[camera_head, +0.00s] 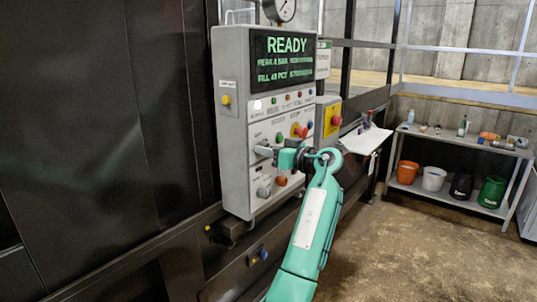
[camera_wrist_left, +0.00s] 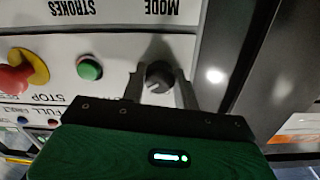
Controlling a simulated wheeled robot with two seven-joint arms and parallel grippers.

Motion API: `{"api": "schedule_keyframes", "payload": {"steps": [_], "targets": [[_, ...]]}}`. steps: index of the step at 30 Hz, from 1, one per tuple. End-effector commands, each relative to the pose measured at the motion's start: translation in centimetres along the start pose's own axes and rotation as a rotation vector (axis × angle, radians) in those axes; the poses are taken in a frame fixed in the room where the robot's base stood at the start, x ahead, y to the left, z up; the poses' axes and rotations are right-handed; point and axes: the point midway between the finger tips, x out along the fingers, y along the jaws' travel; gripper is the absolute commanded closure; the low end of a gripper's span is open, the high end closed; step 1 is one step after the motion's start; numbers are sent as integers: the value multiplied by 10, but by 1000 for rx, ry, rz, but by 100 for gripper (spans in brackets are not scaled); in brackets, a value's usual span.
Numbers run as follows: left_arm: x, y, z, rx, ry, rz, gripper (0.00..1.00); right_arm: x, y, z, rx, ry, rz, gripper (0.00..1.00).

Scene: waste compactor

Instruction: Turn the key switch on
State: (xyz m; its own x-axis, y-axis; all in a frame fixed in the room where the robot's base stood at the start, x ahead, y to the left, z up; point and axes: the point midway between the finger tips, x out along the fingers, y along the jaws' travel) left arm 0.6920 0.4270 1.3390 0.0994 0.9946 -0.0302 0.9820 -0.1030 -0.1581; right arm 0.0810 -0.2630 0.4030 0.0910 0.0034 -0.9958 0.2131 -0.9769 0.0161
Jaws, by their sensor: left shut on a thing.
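The grey control box (camera_head: 232,150) stands on the dark machine, with a lit READY screen (camera_head: 285,52). My left gripper (camera_head: 265,149) is at the left end of the row with the green and red buttons. In the left wrist view, upside down, its fingers (camera_wrist_left: 159,88) are shut on the sides of a dark round switch knob (camera_wrist_left: 158,74) with a pale mark on its face. This knob is left of the green button in the head view, where the gripper mostly hides it. Its own label is not readable. My right gripper is not in view.
Beside the knob are a green button (camera_wrist_left: 89,69) and a red mushroom stop (camera_wrist_left: 17,78) on yellow. Another grey knob (camera_head: 264,191) is lower on the panel. A separate red stop button (camera_head: 336,121) is at the right. A shelf with buckets (camera_head: 434,178) stands farther right; floor is open.

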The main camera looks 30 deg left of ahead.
Motion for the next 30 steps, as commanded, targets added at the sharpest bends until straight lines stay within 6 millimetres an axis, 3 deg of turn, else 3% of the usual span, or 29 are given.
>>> {"api": "schedule_keyframes", "payload": {"steps": [9, 24, 25, 27, 30], "targets": [[0, 0, -1, 103, -2, -1, 92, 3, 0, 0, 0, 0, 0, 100], [0, 0, -1, 119, -1, -2, 92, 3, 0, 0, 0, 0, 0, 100], [0, 0, -1, 119, -1, -2, 64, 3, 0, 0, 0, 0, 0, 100], [0, 0, -1, 118, -2, -2, 50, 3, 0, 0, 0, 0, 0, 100], [0, 0, -1, 118, -2, -2, 48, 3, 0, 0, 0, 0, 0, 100]]}}
